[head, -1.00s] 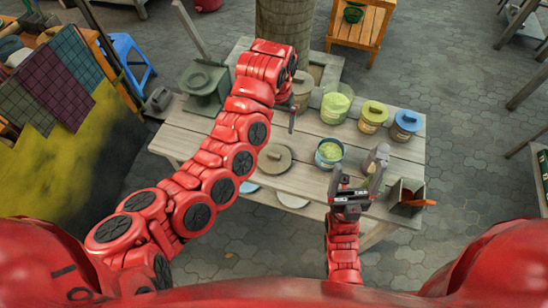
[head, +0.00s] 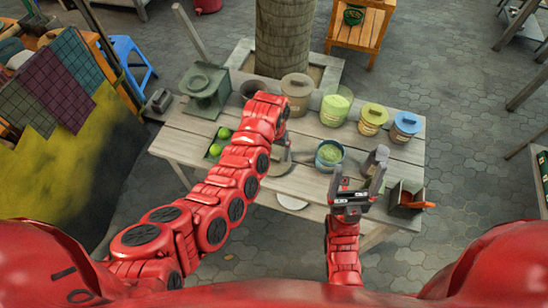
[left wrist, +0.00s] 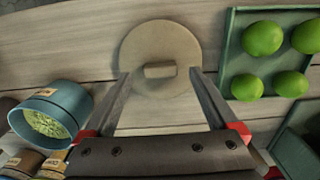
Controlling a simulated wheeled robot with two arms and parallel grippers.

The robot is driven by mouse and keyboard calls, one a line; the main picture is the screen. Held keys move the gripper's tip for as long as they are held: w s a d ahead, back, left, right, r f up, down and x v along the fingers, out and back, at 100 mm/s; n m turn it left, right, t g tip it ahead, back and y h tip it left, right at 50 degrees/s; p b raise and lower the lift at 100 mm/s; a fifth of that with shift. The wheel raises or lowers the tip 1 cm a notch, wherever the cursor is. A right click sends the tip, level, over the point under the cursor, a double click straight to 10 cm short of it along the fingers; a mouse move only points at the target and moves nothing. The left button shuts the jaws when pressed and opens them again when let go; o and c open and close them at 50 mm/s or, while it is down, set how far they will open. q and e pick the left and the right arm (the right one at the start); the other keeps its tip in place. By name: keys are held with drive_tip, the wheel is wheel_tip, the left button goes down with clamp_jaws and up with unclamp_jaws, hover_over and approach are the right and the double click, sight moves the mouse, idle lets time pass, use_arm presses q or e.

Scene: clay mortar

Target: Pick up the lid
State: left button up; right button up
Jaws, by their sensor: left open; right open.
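The lid (left wrist: 157,40) is a round, flat tan disc with a small block handle (left wrist: 160,70), lying on the wooden table. In the head view the lid (head: 279,167) is partly hidden by my left arm. My left gripper (left wrist: 160,80) is open and empty; in the left wrist view its two fingers point at the lid, one on each side of the handle, seemingly above it. In the head view my left gripper is mostly hidden behind its own wrist.
A tray of green fruit (left wrist: 237,60) lies right of the lid in the left wrist view. A blue tub (head: 329,155) stands on its other side. A pale disc (head: 292,201) lies at the front edge.

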use_arm(q)
drive_tip(key=shift+f, duration=1.05)
drive_tip(key=c, duration=1.4)
